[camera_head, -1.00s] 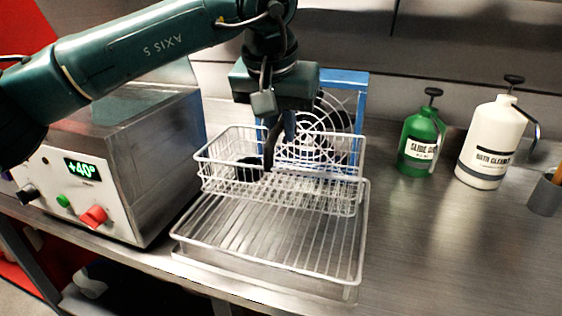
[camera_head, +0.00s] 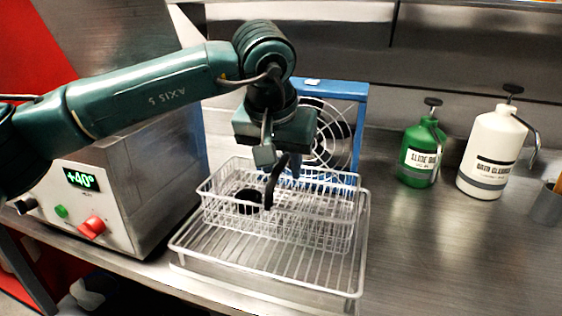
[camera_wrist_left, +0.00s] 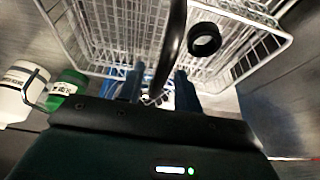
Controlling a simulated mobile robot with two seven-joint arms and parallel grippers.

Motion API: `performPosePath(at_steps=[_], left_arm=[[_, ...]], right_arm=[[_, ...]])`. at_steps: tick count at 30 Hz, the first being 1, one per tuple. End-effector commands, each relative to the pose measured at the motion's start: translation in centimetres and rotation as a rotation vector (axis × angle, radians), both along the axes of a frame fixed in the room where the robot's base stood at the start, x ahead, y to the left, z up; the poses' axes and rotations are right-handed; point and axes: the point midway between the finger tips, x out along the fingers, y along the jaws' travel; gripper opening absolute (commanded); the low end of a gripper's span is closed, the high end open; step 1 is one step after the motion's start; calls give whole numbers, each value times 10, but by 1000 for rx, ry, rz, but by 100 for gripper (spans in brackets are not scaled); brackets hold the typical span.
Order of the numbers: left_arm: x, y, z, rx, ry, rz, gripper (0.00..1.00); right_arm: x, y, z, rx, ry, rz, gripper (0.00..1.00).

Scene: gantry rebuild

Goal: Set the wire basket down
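The wire basket (camera_head: 330,205) is white wire with a dark arched handle (camera_head: 271,185). It sits level on the wire rack (camera_head: 200,254), and a black ring (camera_head: 248,208) lies in its left part. The basket also shows in the left wrist view (camera_wrist_left: 75,48), with the ring (camera_wrist_left: 204,40). My left gripper (camera_head: 284,168) is over the basket, pointing down. In the left wrist view its two blue fingers (camera_wrist_left: 160,82) stand apart on either side of the handle, with a gap visible beside it. My right gripper is not in view.
A blue-framed fan (camera_head: 361,105) stands right behind the basket. A steel box with a green display (camera_head: 82,180) is close on the left. A green bottle (camera_head: 420,152) and a white bottle (camera_head: 488,152) stand at the right. The steel counter (camera_head: 440,245) is clear at front right.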

Motion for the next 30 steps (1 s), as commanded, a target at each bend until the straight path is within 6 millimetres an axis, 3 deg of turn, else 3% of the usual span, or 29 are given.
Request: performPosePath(at_steps=[8,21,30], left_arm=[[-2,0,7,-1,-3,0,35],[-33,9,85,-1,-3,-1,35],[-44,12,111,1,0,-1,35]], right_arm=[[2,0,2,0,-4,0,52],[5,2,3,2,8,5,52],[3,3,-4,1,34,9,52]])
